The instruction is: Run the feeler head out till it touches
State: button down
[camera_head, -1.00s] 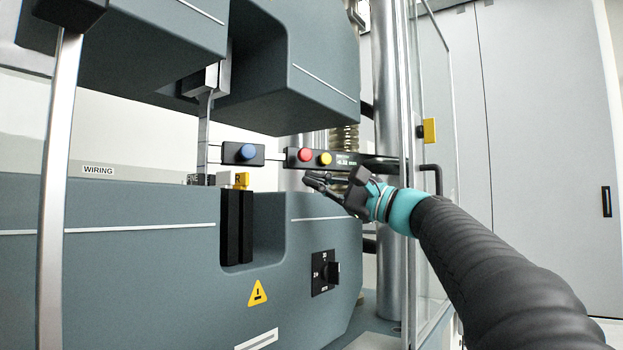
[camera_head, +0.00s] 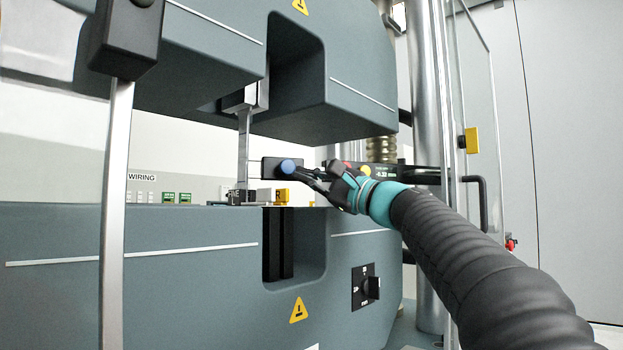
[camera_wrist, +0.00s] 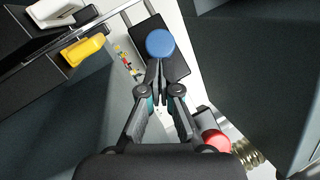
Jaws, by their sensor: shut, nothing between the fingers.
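The feeler head appears to be the small black block (camera_head: 268,167) with a round blue button (camera_head: 288,166), just right of the upright metal specimen (camera_head: 243,150). I cannot tell whether its tip touches the specimen. My gripper (camera_head: 296,174) is shut and empty, its fingertips at the blue button's right side. In the wrist view the fingertips (camera_wrist: 160,66) meet the lower edge of the blue button (camera_wrist: 160,43); contact is unclear. Behind my gripper is the black unit with a small display (camera_head: 383,176), its reading too small to be sure of. Its red button (camera_wrist: 216,141) shows in the wrist view.
The specimen hangs from the upper grip (camera_head: 246,97) above the grey lower housing (camera_head: 180,255). A yellow clip (camera_head: 282,195) sits below the feeler head. A rotary switch (camera_head: 366,287) is on the housing front. A clear door with a yellow latch (camera_head: 470,141) stands right.

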jog(key=shift+s+a+r, duration=0.2)
jog(key=shift+a+r, duration=0.05)
jog(key=shift+a, duration=0.4)
